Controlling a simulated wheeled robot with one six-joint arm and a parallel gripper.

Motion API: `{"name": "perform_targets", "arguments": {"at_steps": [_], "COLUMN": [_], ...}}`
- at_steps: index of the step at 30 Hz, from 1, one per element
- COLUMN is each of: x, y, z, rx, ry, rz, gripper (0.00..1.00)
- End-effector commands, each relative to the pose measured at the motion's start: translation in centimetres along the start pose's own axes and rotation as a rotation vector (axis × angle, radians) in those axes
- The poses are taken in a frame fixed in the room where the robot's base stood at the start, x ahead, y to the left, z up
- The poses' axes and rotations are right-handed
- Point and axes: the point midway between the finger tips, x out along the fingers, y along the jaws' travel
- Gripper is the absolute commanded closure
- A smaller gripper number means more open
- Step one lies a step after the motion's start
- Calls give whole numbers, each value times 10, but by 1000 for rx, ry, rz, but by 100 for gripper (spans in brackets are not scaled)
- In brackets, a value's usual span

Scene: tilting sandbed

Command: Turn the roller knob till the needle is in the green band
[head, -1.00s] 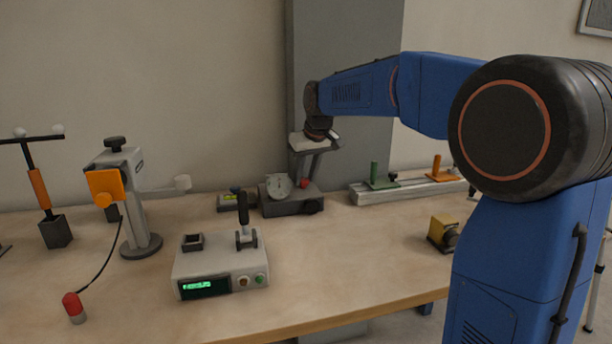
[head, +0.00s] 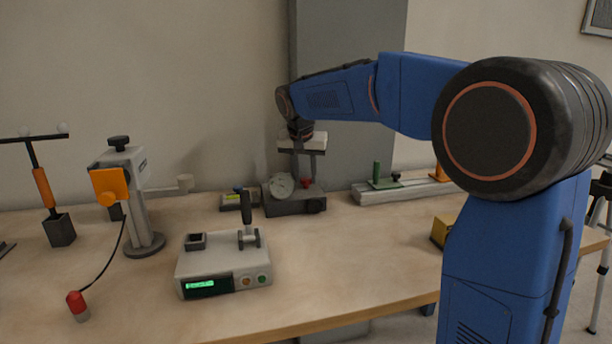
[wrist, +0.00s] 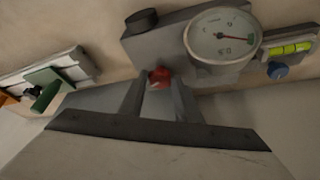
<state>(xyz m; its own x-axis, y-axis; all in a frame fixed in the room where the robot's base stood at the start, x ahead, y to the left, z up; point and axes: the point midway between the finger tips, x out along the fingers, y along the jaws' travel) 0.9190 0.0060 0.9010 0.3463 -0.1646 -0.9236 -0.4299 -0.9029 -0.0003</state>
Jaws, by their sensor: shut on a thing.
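The dark gauge box (head: 310,204) stands at the back of the bench, with a white round dial (head: 281,185) on its left. A small red knob (wrist: 159,77) sits on it, also visible in the head view (head: 305,182). My gripper (wrist: 160,95) points down from above, its two fingers shut on the red knob. In the wrist view the dial (wrist: 222,38) has its needle (wrist: 238,38) pointing right. A black round knob (wrist: 142,20) is on the box's front, clear of the fingers.
A yellow-green level vial block (head: 236,200) stands just left of the gauge box. A rail with green and orange parts (head: 400,190) lies to the right. A grey box with a green display (head: 222,265) stands in front; an orange-headed stand (head: 135,195) is at left.

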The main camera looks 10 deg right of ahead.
Motion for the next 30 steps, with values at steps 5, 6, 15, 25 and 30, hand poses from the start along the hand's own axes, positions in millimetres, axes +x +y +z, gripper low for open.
{"name": "perform_targets", "arguments": {"at_steps": [5, 6, 15, 25, 30], "x": [0, 0, 0, 0, -5], "y": [0, 0, 0, 0, 0], "z": [0, 0, 0, 0, 0], "rx": [19, 20, 20, 20, 19], "ry": [-1, -1, -2, -1, 0], "rz": [8, 8, 9, 9, 8], "gripper": [92, 92, 92, 51, 51]}}
